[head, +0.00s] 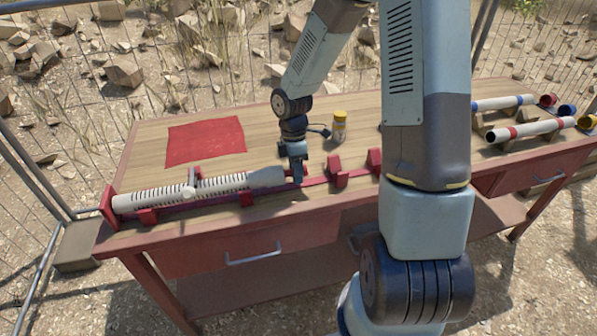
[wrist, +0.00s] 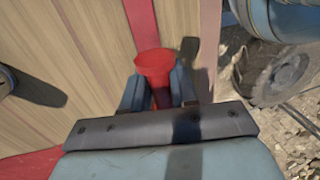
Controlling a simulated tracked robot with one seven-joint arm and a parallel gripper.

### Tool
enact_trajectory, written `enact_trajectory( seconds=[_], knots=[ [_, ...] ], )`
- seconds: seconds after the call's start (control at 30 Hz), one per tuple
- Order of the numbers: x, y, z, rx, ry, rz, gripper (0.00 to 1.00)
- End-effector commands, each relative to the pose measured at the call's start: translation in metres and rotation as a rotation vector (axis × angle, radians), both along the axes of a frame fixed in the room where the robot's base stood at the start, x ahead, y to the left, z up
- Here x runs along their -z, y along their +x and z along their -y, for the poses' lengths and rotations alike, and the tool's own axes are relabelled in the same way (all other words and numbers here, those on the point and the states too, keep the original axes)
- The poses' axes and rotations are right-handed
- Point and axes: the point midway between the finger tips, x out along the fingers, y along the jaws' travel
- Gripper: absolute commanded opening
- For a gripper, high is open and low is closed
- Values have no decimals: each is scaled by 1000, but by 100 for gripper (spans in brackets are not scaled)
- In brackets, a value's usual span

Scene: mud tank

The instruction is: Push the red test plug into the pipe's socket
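The pipe is a white ribbed tube (head: 160,197) lying along the red rail at the front left of the bench. Its smooth, wider grey-white socket (head: 266,178) is at its right end. My gripper (head: 298,180) points down just right of the socket, over the rail. In the wrist view, the red plug (wrist: 155,66) with a wide round head stands between my two fingers (wrist: 158,92), which close on its narrower stem. In the head view the plug is mostly hidden by the gripper, and I cannot tell whether it touches the socket. The pipe is out of the wrist view.
Red brackets (head: 337,172) stand on the rail right of my gripper. A yellow-lidded jar (head: 339,127) stands behind it. A red mat (head: 206,142) lies at the back left. White pipes with coloured bands (head: 527,130) rest at the far right. Mesh fencing (head: 60,120) surrounds the bench.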

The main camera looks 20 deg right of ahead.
Motion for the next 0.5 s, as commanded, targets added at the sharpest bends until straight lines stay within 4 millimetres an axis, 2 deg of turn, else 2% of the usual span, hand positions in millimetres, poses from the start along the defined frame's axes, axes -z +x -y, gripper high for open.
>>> enact_trajectory(
  seconds=[0.03,0.3,0.5],
  knots=[
    [0,0,0,0,0,0,32],
    [0,0,0,0,0,0,57],
    [0,0,0,-1,0,0,58]
  ],
)
